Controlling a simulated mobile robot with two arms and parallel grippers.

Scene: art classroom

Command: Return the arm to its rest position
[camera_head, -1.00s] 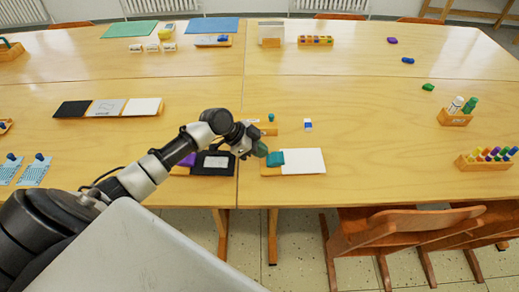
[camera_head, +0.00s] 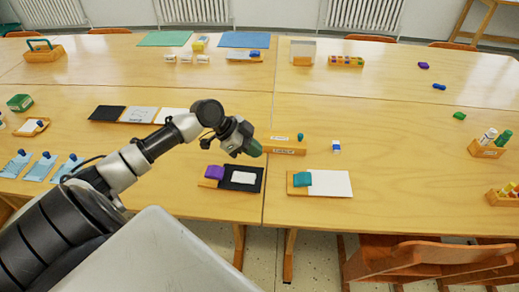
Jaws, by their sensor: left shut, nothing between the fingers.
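My left arm comes in from the lower left. Its gripper (camera_head: 254,148) is shut and empty, with greenish fingertips. In the picture the tips overlap the left end of a labelled wooden strip (camera_head: 284,151); I cannot tell how high above the table they are. A teal block (camera_head: 302,179) sits on the wooden end of a white board (camera_head: 335,184), below and to the right of the gripper, apart from it. My right gripper is not in view.
Below the gripper lie a purple block (camera_head: 214,172) and a black board (camera_head: 240,187). A white-and-blue eraser (camera_head: 336,147) lies to the right. Black, grey and white cards (camera_head: 137,115) lie behind the arm. The table (camera_head: 390,120) is mostly clear at centre right.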

